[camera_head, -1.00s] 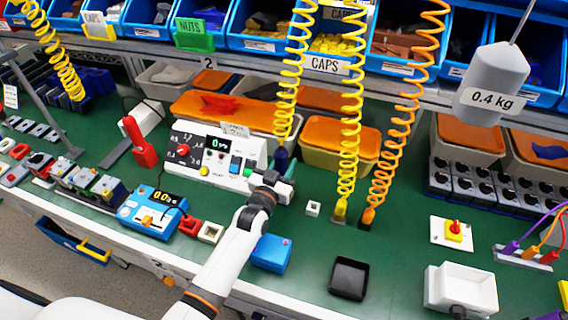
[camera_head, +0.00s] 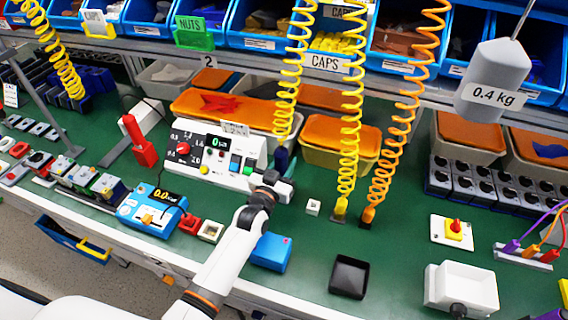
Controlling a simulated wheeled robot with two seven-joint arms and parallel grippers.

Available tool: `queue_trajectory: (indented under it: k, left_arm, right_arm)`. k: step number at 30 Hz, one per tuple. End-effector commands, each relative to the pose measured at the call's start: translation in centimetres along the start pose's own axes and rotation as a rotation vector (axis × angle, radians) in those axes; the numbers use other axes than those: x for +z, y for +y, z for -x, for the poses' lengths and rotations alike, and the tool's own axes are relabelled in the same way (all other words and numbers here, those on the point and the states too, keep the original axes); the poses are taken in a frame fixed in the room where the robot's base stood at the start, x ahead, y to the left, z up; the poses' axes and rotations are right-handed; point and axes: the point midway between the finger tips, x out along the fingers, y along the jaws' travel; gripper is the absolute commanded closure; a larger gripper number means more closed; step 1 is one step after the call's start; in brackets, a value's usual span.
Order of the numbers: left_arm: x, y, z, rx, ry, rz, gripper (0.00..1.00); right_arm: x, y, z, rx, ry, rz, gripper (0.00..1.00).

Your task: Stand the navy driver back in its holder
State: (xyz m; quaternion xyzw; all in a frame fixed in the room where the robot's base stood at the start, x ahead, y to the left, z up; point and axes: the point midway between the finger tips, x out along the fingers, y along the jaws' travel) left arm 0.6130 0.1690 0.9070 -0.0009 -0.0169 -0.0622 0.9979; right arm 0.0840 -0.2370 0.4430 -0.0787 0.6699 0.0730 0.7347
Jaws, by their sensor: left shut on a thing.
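The navy driver (camera_head: 281,159) hangs at the lower end of a yellow coiled cord, and only part of it shows above my gripper. My left gripper (camera_head: 284,177) is shut on it, over the green bench just right of the white control box. The fingertips and the driver's lower end are hard to make out. I cannot tell which thing is the driver's holder. My right gripper is not in view.
The white control box (camera_head: 213,156) is close left of the gripper. A blue box (camera_head: 271,253) sits near the front edge. Two coiled cords end at a yellow tool (camera_head: 340,209) and an orange tool (camera_head: 368,216) to the right. Green bench is free between them.

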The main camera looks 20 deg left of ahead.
Motion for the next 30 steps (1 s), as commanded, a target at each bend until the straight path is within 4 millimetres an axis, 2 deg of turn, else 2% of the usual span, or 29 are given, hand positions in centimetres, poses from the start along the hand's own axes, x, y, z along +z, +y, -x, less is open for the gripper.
queue_trajectory:
  k: [2, 3, 7, 15, 19, 23, 30]
  left_arm:
    - [-0.1, 0.0, 0.0, 0.000, 0.002, 0.000, 0.75]
    - [-0.1, 0.0, 0.0, 0.000, 0.002, 0.000, 0.64]
    - [-0.1, 0.0, 0.0, 0.000, 0.003, 0.000, 0.43]
    - [-0.3, 0.0, 0.1, 0.000, 0.007, 0.000, 0.42]
    - [-0.3, 0.0, 0.9, 0.000, 0.006, 0.000, 0.42]
    - [-0.4, 0.0, 3.1, 0.000, 0.006, 0.000, 0.42]
    - [-0.4, 0.0, 8.3, 0.000, 0.006, 0.000, 0.42]
  right_arm:
    - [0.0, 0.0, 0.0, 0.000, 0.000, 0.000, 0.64]
    - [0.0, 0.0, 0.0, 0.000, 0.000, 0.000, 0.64]
    - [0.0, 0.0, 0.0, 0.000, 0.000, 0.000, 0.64]
    - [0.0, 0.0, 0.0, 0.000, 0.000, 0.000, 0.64]
    - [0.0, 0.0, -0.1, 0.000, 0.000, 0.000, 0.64]
    - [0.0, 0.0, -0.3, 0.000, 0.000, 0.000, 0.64]
    - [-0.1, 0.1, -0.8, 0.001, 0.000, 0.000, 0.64]
